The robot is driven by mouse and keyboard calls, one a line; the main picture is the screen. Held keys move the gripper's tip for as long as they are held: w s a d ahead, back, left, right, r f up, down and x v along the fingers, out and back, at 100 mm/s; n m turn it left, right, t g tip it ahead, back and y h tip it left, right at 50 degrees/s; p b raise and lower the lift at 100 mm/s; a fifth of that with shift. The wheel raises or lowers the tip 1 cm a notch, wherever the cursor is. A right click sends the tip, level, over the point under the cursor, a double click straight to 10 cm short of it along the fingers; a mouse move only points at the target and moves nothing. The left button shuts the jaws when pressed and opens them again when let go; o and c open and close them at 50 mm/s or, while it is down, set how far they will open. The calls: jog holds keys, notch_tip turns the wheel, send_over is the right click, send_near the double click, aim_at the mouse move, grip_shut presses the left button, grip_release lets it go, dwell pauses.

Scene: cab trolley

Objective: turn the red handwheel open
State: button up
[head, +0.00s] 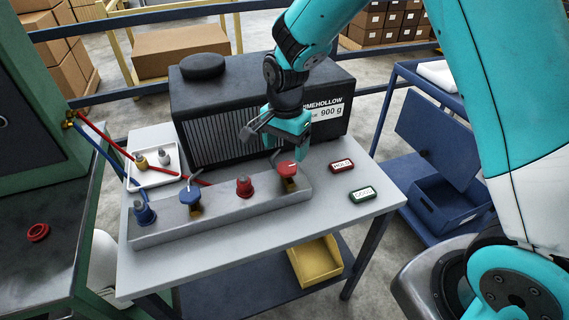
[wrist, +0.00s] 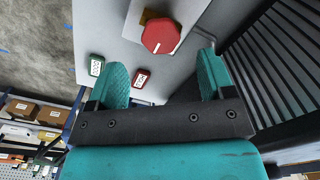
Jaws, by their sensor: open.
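The red handwheel (head: 289,169) stands on a brass-coloured stem at the right end of the grey manifold block (head: 222,209), with a white mark on its top. My gripper (head: 287,153) is open and empty, just above and behind the handwheel in the head view. In the wrist view the red handwheel (wrist: 161,37) has an octagonal face with a white mark and lies beyond the fingertips, between their lines. Neither finger visibly touches it. My gripper (wrist: 163,62) shows both teal fingers spread wide. The exact height gap is hard to tell.
A black ribbed unit (head: 205,130) stands close behind the manifold. A blue handwheel (head: 191,194), a red fitting (head: 244,187) and a blue fitting (head: 145,213) share the block. Red (head: 342,166) and green (head: 362,194) tags lie on the clear right side. A white tray (head: 173,178) is left.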

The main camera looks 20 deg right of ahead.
aim_at(286, 168)
notch_tip(286, 168, down, 6)
jog(key=shift+f, duration=0.2)
jog(key=shift+c, duration=0.3)
